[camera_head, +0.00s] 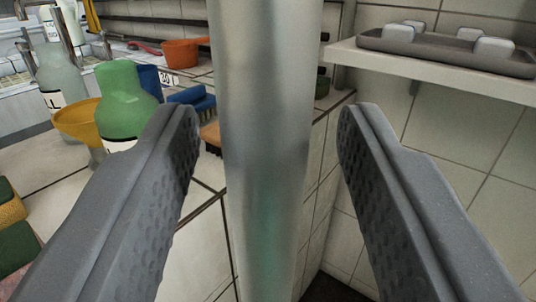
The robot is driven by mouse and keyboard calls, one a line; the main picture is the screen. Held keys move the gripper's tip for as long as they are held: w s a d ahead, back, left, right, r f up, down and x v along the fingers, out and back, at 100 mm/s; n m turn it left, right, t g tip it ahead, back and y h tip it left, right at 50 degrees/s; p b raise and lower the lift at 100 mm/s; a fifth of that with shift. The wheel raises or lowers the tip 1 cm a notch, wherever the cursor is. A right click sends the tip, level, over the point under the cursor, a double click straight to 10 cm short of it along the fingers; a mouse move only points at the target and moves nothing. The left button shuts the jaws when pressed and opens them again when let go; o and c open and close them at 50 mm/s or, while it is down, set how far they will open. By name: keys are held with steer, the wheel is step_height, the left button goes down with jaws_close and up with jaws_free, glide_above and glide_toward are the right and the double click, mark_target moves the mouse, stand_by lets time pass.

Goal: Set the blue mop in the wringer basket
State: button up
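My gripper (268,128) is open, with one dark grey finger on each side of an upright metallic grey pole (266,60). Gaps show between the pole and both fingers, so they do not grip it. The pole runs from the top to the bottom of the view. It may be a mop handle, but neither of its ends shows, so I cannot tell. No blue mop head and no wringer basket can be made out.
A tiled counter on the left holds a green bottle (122,90), a yellow funnel (75,122), a clear bottle (58,78), a blue brush (195,96), an orange pot (182,53) and sponges (12,245). A shelf (440,75) with a grey tray (435,48) juts from the right wall.

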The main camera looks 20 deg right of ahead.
steer(key=b+v, duration=0.7)
steer(key=v, duration=0.5)
stand_by(0.5)
steer(key=shift+r, duration=0.15)
steer(key=s+a+r+n+g+y, duration=0.1)
steer(key=s+a+r, duration=0.2)
steer(key=r, duration=0.6)
steer(key=s+a+r+n+g+y, duration=0.1)
steer(key=s+a+r+y, duration=0.1)
steer(key=a+r, duration=0.6)
steer(key=s+a+r+n+g+y, duration=0.1)
steer(key=s+a+r, duration=0.4)
steer(key=r, duration=0.5)
steer(key=shift+a+y, duration=0.4)
steer(key=shift+y, duration=0.1)
